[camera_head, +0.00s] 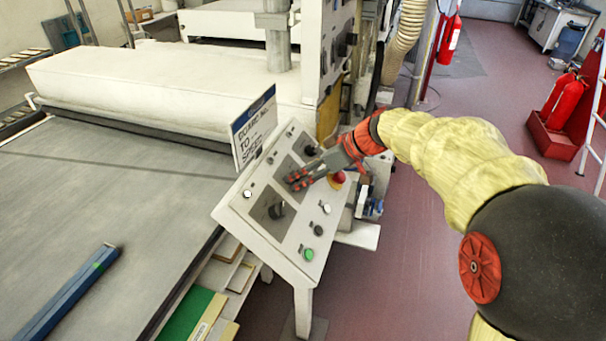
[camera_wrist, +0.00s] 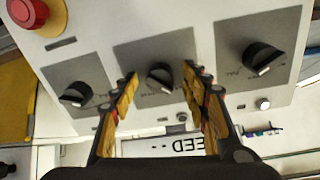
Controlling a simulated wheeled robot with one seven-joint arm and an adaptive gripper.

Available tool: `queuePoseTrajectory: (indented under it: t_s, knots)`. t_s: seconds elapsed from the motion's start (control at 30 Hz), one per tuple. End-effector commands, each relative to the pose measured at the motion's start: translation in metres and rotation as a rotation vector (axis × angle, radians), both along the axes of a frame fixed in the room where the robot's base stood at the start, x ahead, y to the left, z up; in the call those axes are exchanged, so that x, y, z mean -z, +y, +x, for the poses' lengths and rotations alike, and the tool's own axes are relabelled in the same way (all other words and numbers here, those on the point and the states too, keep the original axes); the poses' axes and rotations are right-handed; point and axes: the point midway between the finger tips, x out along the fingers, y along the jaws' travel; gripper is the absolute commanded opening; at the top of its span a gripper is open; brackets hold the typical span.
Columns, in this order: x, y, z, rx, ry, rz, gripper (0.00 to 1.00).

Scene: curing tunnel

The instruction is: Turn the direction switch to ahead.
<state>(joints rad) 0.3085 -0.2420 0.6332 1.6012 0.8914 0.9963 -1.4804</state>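The sloped control panel (camera_head: 285,235) carries three black rotary knobs on grey plates; their labels are too small to read, so I cannot tell which is the direction switch. In the wrist view, the middle knob (camera_wrist: 160,78) lies between the fingertips of my gripper (camera_wrist: 160,84), which is open; contact cannot be told. Another knob (camera_wrist: 75,95) is to the left and a third (camera_wrist: 262,58) to the right. In the head view, my gripper (camera_head: 294,180) covers the middle plate, between the near knob (camera_head: 276,210) and the far knob (camera_head: 312,150).
A red mushroom button (camera_head: 337,179) sits beside my gripper, also in the wrist view (camera_wrist: 28,10). A green button (camera_head: 308,254) and other small buttons line the panel's lower edge. A sign (camera_head: 253,130) stands behind the panel. A conveyor bed (camera_head: 110,185) lies left.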

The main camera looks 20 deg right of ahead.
Motion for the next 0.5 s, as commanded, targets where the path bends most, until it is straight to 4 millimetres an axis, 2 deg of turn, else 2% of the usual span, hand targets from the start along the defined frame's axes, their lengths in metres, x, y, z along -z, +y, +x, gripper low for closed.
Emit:
queuePoseTrajectory:
  t_s: [0.5]
  knots:
    - [0.0001, -0.0003, -0.0002, 0.0, 0.0, 0.0, 0.16]
